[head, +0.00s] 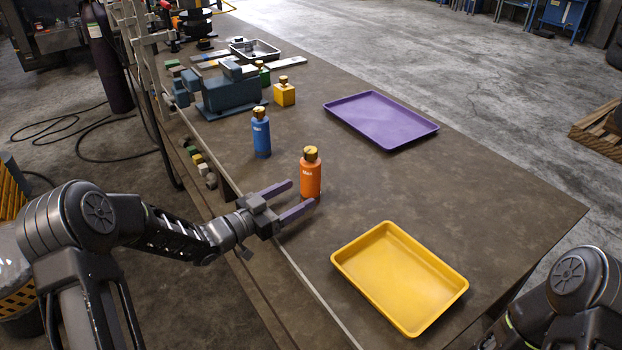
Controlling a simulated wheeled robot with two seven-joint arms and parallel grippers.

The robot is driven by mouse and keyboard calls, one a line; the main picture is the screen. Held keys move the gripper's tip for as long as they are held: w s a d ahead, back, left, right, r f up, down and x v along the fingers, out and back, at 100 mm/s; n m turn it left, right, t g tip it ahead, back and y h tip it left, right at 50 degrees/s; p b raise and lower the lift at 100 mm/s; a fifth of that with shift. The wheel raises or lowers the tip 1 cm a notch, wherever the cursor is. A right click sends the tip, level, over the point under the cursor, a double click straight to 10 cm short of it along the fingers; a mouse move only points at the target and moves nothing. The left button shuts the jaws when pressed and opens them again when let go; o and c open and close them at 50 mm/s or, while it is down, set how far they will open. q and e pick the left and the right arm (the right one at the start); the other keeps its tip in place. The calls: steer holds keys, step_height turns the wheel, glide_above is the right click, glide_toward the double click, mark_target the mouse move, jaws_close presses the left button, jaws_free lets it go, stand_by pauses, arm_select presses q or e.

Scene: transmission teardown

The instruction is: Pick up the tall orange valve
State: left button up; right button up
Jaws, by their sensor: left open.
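The tall orange valve (310,178) is an orange cylinder with a brass-coloured top, standing upright on the brown table. My left gripper (295,196) is open, with its two purple-grey fingers pointing at the valve's lower part. The fingertips are close to the valve, one at its left and one at its near side. I cannot tell whether they touch it. A similar blue valve (261,134) stands upright behind and to the left. My right gripper is out of the picture; only part of my right arm shows at the lower right.
A yellow tray (337,262) lies empty at the front right, and a purple tray (432,130) lies empty farther back. A yellow block-shaped valve (284,95) and a dark blue-grey housing (228,95) stand behind the blue valve. The table between the trays is clear.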

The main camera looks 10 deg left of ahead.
mark_target(303, 190)
arm_select(q)
steer(key=shift+w+d, duration=0.1)
steer(key=x, duration=0.1)
steer(key=p+x, duration=0.2)
steer(key=x, duration=0.1)
steer(key=shift+d+r, duration=0.15)
steer(key=shift+r, duration=0.1)
steer(key=shift+w+d+f, duration=0.1)
steer(key=shift+w+d, duration=0.15)
steer(key=shift+w, duration=0.15)
steer(key=shift+c, duration=0.3)
jaws_close()
stand_by(0.8)
